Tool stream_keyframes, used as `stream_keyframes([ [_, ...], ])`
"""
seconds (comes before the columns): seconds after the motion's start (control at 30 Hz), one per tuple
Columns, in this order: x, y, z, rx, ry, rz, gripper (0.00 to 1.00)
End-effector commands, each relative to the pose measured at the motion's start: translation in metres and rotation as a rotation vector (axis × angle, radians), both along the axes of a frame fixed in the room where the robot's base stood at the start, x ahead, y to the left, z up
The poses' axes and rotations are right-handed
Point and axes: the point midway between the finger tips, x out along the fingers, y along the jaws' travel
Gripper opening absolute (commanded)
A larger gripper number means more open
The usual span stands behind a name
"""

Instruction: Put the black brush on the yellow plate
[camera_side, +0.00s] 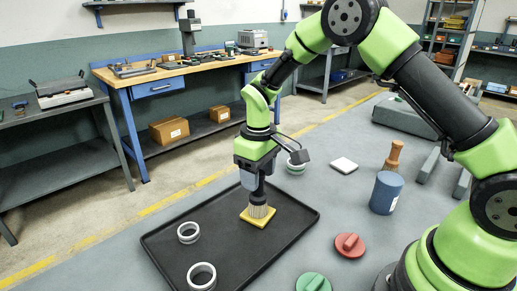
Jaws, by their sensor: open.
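The black brush (258,196) stands upright, bristles down, on the yellow plate (249,220). Its pale bristles meet the plate's top, and its dark handle rises toward my gripper. The yellow plate lies in the black tray, near the tray's right side. My gripper (258,183) points straight down over the plate, with its open jaws around or right beside the brush's handle. The upper end of the handle is hidden by the gripper.
The black tray (168,254) also holds two metal rings (188,233) at its left. Behind it are another ring (289,167) and a white block (344,165). To the right stand a blue cylinder (386,193), a wooden-handled tool (394,154), a red knob (350,246) and a green knob (313,283).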

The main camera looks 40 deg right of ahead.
Motion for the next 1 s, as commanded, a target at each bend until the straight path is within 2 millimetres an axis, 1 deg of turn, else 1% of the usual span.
stream_keyframes([
  [0.03, 0.001, 0.000, 0.012, 0.000, -0.007, -0.001, 0.54],
  [0.2, 0.001, 0.000, 0.051, 0.001, -0.008, 0.000, 0.54],
  [0.3, 0.001, 0.000, 0.071, 0.000, -0.007, 0.001, 0.54],
  [0.4, 0.001, 0.000, 0.087, 0.001, -0.005, 0.000, 0.54],
  [0.53, 0.000, 0.000, 0.098, 0.000, -0.002, 0.000, 0.54],
  [0.77, -0.003, 0.000, 0.106, 0.004, -0.009, -0.007, 0.54],
  [0.87, -0.013, 0.000, 0.124, 0.017, -0.046, -0.036, 0.54],
  [0.97, -0.034, 0.001, 0.154, 0.047, -0.116, -0.094, 0.54],
  [1.0, -0.045, 0.001, 0.166, 0.061, -0.148, -0.123, 0.54],
])
